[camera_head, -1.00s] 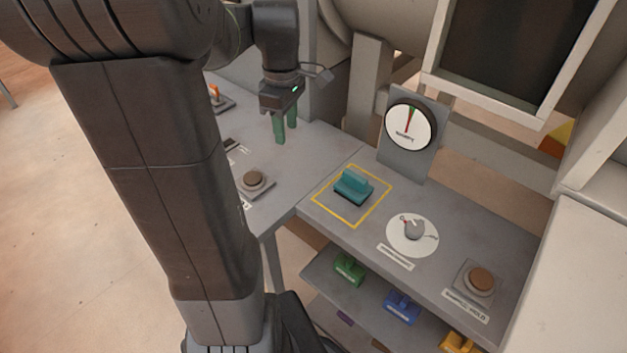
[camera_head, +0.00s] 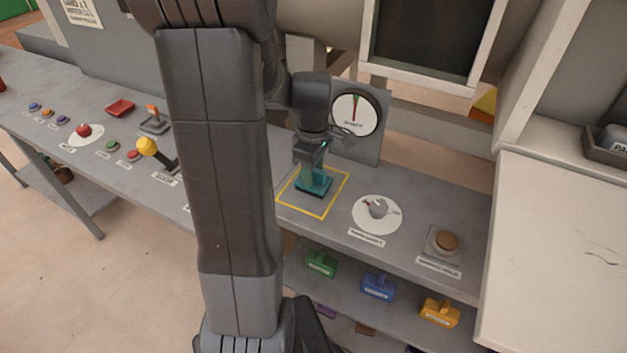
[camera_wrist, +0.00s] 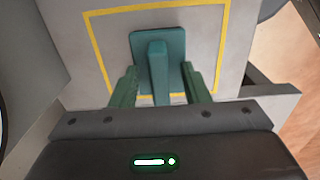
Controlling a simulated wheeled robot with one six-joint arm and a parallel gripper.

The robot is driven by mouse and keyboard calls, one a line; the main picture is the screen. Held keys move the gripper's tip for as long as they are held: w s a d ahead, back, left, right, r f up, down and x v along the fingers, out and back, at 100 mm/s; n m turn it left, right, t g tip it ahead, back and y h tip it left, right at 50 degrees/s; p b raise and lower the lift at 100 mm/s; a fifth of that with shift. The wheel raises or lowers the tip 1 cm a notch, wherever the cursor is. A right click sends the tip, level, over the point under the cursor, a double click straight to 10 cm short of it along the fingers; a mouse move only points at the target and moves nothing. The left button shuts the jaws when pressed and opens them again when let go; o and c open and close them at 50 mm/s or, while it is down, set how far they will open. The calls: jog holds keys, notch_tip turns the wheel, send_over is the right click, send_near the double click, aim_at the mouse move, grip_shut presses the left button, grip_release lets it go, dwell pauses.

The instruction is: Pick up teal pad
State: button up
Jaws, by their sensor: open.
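The teal pad (camera_head: 315,187) lies inside the yellow square outline on the grey bench, and its upright handle points up. In the wrist view the pad (camera_wrist: 176,45) has its handle (camera_wrist: 158,70) between the two green fingers. My gripper (camera_head: 313,170) is right over the pad in the head view and hides part of it. In the wrist view my gripper (camera_wrist: 160,88) is open, one finger on each side of the handle, with a gap showing on both sides.
A dial gauge (camera_head: 356,112) stands behind the pad. A white knob plate (camera_head: 377,214) and a brown button (camera_head: 446,241) are to the right. Green (camera_head: 321,263), blue (camera_head: 378,286) and yellow (camera_head: 440,311) pads sit on the shelf below.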

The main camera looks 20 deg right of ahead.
jog(key=shift+c, duration=0.4)
grip_shut()
jog(key=shift+r, duration=0.1)
notch_tip(320, 180, up, 10)
jog(key=shift+f, duration=0.1)
jog(key=c, duration=0.8)
grip_release()
grip_shut()
